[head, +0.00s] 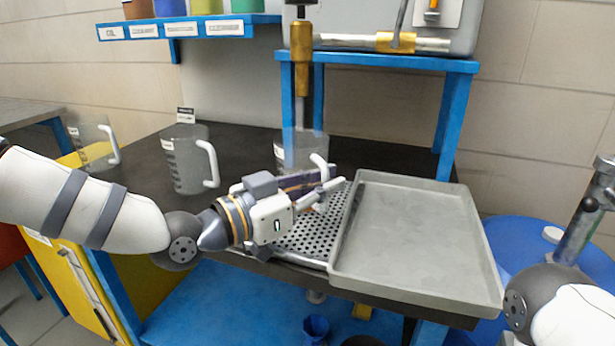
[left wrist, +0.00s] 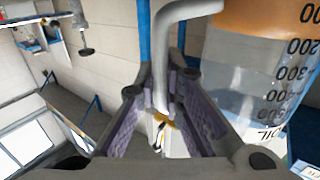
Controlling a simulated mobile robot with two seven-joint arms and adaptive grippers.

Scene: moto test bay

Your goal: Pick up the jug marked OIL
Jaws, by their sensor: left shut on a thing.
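The jug marked OIL (left wrist: 265,80) is clear, with a printed scale and an orange-brown band at the picture's top. It fills the right of the left wrist view. In the head view this jug (head: 292,150) stands upright over the perforated grate (head: 312,238), below a brass nozzle. My left gripper (head: 328,184) is at its grey-white handle. In the left wrist view my left gripper's fingers (left wrist: 160,88) are shut on the handle (left wrist: 161,60), one on each side. The gripper hides the jug's base, so I cannot tell whether it touches the grate. My right gripper is not in view.
A clear jug (head: 186,160) stands left on the dark bench, and another (head: 92,145) farther left. The brass nozzle (head: 302,70) hangs close above the held jug. A grey tray (head: 415,235) lies right of the grate. A blue drum (head: 525,245) stands beyond it.

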